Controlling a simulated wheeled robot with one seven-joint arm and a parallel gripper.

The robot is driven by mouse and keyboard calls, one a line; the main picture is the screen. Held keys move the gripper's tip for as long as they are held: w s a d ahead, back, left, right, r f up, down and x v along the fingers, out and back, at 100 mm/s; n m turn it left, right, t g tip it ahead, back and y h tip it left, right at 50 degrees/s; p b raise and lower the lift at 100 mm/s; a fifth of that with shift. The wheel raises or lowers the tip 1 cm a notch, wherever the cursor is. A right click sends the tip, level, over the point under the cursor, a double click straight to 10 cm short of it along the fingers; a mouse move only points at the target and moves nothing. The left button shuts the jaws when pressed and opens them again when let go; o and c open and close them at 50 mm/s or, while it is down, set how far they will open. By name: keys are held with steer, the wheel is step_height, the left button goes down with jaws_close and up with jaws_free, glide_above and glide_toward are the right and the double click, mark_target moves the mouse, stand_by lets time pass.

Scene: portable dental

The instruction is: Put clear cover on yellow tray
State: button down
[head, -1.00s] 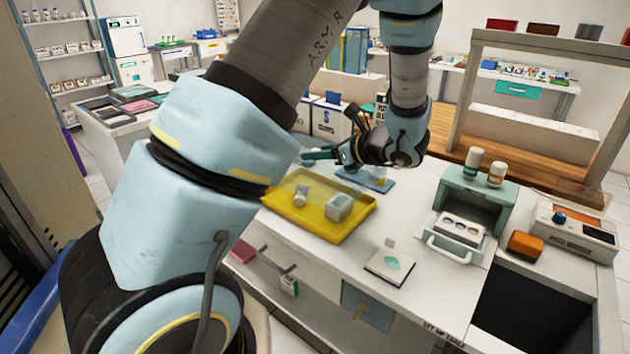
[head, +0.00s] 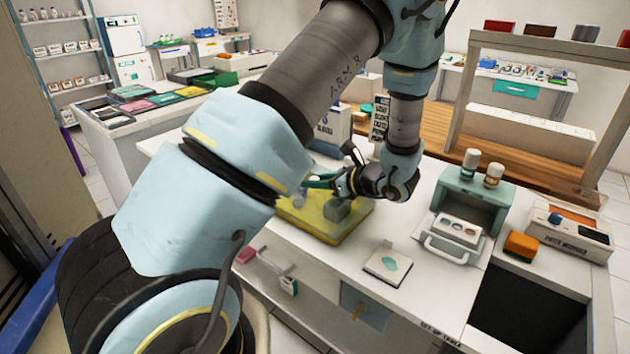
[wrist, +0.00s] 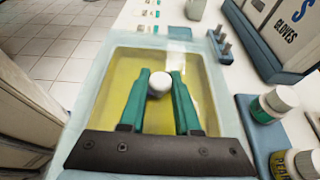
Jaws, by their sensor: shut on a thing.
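My gripper (wrist: 160,78), with teal fingers, is shut on the round white knob (wrist: 160,84) of the clear cover (wrist: 75,120). The cover is a see-through sheet with a pale rim. In the wrist view the yellow tray (wrist: 110,85) shows through it. In the head view my gripper (head: 312,183) is above the far left part of the yellow tray (head: 325,237), which lies on the white table. A grey block (head: 337,211) shows in the tray. The cover's edges are hard to make out in the head view, so I cannot tell whether it touches the tray.
A white card with a teal patch (head: 388,264) lies right of the tray. Further right stand a teal cabinet (head: 477,197) and an orange block (head: 521,244). In the wrist view, bottles (wrist: 272,103) on a blue stand and a gloves box (wrist: 275,35) are at right.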

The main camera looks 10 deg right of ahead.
steer(key=shift+f, duration=0.3)
steer(key=c, duration=0.6)
jaws_free()
